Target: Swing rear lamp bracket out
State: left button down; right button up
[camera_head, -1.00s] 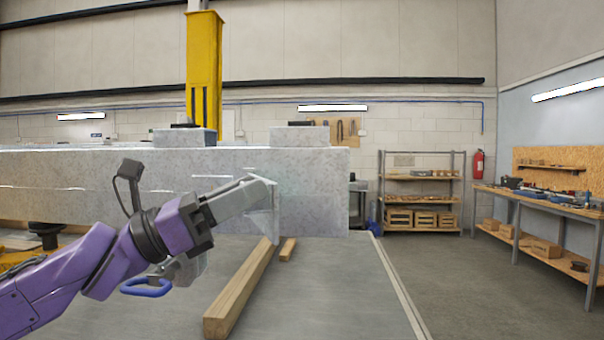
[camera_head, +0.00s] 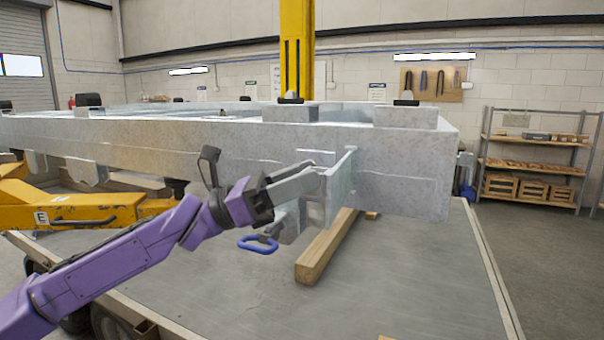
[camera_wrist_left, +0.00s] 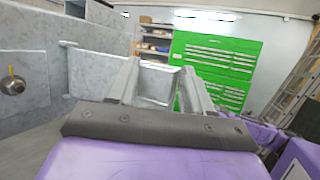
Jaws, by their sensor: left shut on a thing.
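The trailer frame (camera_head: 400,185) is a long grey galvanised beam across the view. The rear lamp bracket (camera_head: 341,183) is a grey metal plate standing out from the beam's near side, close to its right end. My left gripper (camera_head: 318,179) is shut on the bracket's outer edge. In the left wrist view, the fingers of the left gripper (camera_wrist_left: 158,85) stand either side of the bracket's end, and the bracket plate (camera_wrist_left: 98,72) runs left to a hinge by the beam. A blue-handled part (camera_head: 258,244) hangs below my left wrist. My right gripper is out of view.
A wooden beam (camera_head: 326,248) lies on the grey deck (camera_head: 415,290) below the bracket. A yellow post (camera_head: 297,50) rises behind the frame and a yellow arm (camera_head: 80,211) stands at left. The deck to the right is clear.

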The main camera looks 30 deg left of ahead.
pick_arm(q)
jog(key=shift+w+a+r+t, duration=0.2)
jog(key=shift+a+r+t, duration=0.05)
jog(key=shift+a+t, duration=0.1)
jog(key=c, duration=0.6)
grip_release()
jog(key=shift+w, duration=0.15)
jog(key=shift+c, duration=0.2)
jog(key=shift+w+d+f, duration=0.1)
jog(key=shift+d+f, duration=0.05)
jog(key=shift+f, duration=0.1)
jog(key=shift+f, duration=0.1)
jog(key=b+v, duration=0.2)
jog(key=v, duration=0.8)
jog(key=shift+a, duration=0.25)
